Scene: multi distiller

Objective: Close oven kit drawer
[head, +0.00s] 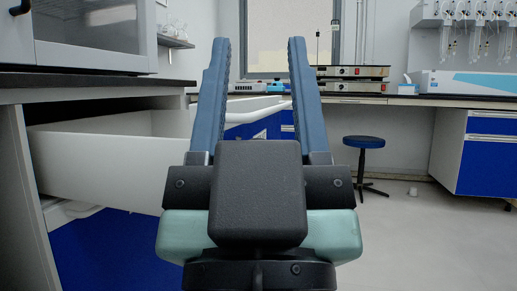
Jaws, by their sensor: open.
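A white drawer (105,160) is pulled out from under the dark worktop at the left. Its long side panel faces me and part of its inside shows above that panel. My gripper (259,50) is in the middle of the view, pointing ahead, with its two blue ridged fingers wide apart and nothing between them. The left finger overlaps the drawer's right end in the picture, so the drawer's front is partly hidden. I cannot tell whether they touch. An oven-like cabinet (95,45) with a dark handle stands on the worktop above the drawer.
The dark worktop edge (100,83) lies just above the drawer. A blue-topped stool (364,142) stands on the floor at the right. Blue-fronted cabinets (488,165) stand at the far right. The grey floor at the right is mostly clear.

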